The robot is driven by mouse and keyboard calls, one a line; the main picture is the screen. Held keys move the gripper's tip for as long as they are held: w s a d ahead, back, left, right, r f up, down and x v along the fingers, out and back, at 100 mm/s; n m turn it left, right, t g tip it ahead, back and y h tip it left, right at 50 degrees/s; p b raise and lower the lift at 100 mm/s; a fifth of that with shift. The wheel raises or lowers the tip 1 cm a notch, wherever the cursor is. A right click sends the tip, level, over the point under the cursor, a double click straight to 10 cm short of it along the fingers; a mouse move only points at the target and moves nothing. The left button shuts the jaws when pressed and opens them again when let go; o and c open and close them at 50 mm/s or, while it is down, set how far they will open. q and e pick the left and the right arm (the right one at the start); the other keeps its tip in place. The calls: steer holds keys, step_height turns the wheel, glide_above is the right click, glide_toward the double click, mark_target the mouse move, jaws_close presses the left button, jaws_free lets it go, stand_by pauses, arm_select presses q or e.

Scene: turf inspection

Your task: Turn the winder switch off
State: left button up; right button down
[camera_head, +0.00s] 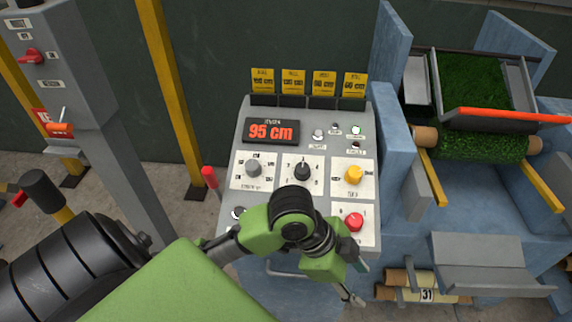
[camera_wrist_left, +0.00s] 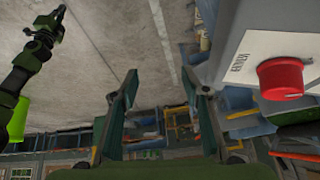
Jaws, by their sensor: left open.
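The winder switch is a round red knob (camera_head: 353,222) on a white plate at the lower right of the grey control panel (camera_head: 300,105). In the left wrist view the red knob (camera_wrist_left: 281,78) is close at the right, beside a label that seems to read WINDER. My left gripper (camera_head: 357,284) is below and right of the knob, past the panel's lower right edge. Its two fingers (camera_wrist_left: 160,72) are apart and empty, with floor between them. The knob is left of neither finger and not touched. A green and black arm, seemingly my right, ends in a small gripper (camera_wrist_left: 54,20).
The panel also holds a yellow knob (camera_head: 354,175), a black knob (camera_head: 302,171), a grey knob (camera_head: 254,168) and a display (camera_head: 271,132) reading 95 cm. My left arm covers the panel's lower middle. A blue machine (camera_head: 480,190) with a turf roll stands close on the right.

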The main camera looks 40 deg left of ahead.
arm_select(q)
steer(key=s+a+f+n+y, duration=0.4)
steer(key=s+a+f+n, duration=0.4)
steer(key=a+f+n, duration=0.15)
step_height(320, 180, down, 11)
steer(key=a+n+y+b, duration=0.1)
steer(key=n, duration=0.1)
steer(key=shift+s+a+f+b, duration=0.15)
steer(key=shift+s+a+b, duration=0.15)
steer(key=shift+s+a, duration=0.1)
steer(key=s+a+f+g, duration=0.1)
steer(key=s+f, duration=0.4)
steer(key=f, duration=0.9)
steer(key=s+f+g, duration=0.1)
steer(key=s+f, duration=0.4)
steer(key=f, duration=0.9)
steer(key=s+a+f, duration=0.2)
steer(key=s+f, duration=0.3)
steer(key=s, duration=0.5)
steer(key=shift+s+a+f, duration=0.15)
steer(key=shift+f, duration=0.25)
